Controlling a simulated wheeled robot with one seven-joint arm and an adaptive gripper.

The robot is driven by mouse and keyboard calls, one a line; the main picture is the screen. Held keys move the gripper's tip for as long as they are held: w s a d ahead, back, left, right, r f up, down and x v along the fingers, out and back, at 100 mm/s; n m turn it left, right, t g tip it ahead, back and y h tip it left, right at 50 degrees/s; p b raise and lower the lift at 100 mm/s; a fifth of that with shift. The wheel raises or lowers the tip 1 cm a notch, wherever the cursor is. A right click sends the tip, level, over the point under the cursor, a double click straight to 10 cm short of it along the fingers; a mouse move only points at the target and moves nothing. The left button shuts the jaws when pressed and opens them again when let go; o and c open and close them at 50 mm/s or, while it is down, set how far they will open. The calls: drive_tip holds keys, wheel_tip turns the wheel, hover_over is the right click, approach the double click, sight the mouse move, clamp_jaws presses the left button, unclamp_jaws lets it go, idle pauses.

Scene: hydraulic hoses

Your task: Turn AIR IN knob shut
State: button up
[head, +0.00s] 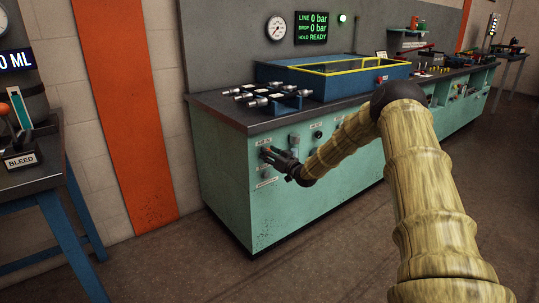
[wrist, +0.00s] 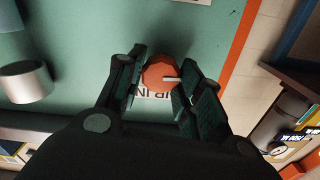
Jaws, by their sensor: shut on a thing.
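The green bench (head: 240,190) carries metal hose fittings (head: 266,97) and a blue tray with a yellow rim (head: 350,68). The display (head: 311,27) reads LINE 0 bar, DROP 0 bar, HOLD READY. A grey cylinder (wrist: 25,82) sticks out of the panel near the knob.

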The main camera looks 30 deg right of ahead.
drive_tip(key=shift+a+f+n, duration=0.1)
drive_tip(key=shift+n, duration=8.5)
drive_tip(key=o, duration=1)
drive_tip(key=shift+o, duration=0.2)
drive_tip(key=shift+s, duration=0.1)
drive_tip(key=s+d, duration=0.1)
drive_tip(key=s, duration=1.1)
